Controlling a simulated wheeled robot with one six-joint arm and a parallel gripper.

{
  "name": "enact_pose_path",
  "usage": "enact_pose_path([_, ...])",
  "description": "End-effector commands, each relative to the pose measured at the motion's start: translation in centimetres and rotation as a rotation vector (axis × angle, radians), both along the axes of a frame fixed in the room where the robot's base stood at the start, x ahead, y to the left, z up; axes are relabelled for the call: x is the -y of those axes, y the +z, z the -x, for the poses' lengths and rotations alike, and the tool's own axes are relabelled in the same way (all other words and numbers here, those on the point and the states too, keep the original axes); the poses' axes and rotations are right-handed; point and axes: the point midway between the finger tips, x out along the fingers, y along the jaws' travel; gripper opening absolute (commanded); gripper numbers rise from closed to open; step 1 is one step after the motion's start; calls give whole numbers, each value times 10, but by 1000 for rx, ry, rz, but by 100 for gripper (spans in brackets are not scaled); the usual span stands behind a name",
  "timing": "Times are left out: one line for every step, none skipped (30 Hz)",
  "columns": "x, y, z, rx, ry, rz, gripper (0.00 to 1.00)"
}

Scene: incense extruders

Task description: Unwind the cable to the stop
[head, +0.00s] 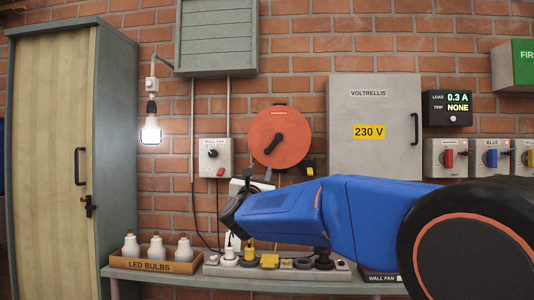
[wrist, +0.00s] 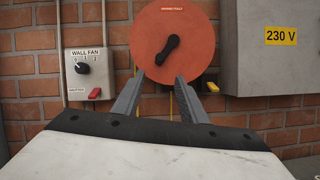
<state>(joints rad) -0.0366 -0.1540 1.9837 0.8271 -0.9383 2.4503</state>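The cable reel (head: 296,132) is a round orange disc on the brick wall, and it also shows at the top of the wrist view (wrist: 192,22). A small label sits near its top. Its black crank handle (head: 267,144) slants from the middle down to the left; the handle shows in the wrist view (wrist: 167,50). My gripper (wrist: 157,80) is open, its two grey fingers apart with nothing between them. The fingers point at the wall around the reel's lower edge, below the handle, and do not hold it. Yellow cable hangs below the reel, partly hidden.
A grey wall fan switch box (head: 213,156) is left of the reel, and a grey 230 V cabinet (head: 375,105) is right. Below, a shelf (head: 235,282) holds a power strip (head: 215,268) and an LED bulb box (head: 152,264). A lit bulb (head: 151,132) hangs left.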

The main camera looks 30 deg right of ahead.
Motion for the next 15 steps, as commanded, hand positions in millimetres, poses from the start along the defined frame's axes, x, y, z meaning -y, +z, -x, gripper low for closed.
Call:
enact_pose_path([2,0,-1,3,-2,-4,39])
enact_pose_path([4,1,-3,4,-3,-5,39])
enact_pose_path([6,2,-5,3,-3,-4,39])
enact_pose_path([8,4,-8,3,-4,-4,39])
enact_pose_path([10,5,-11,3,-3,-2,39])
enact_pose_path([13,8,-15,3,-3,-2,39])
enact_pose_path([16,9,-19,2,-3,-2,39])
enact_pose_path([19,11,-23,1,-4,-1,39])
enact_pose_path([23,14,-28,3,-5,-2,39])
enact_pose_path([26,16,-32,2,-5,-1,39])
enact_pose_path([29,18,-36,1,-4,-1,39])
enact_pose_path([33,20,-41,1,-4,-1,39])
enact_pose_path([36,22,-45,1,-4,-1,39])
enact_pose_path([39,25,-48,2,-4,-1,39])
enact_pose_path([43,27,-54,1,-3,-1,39])
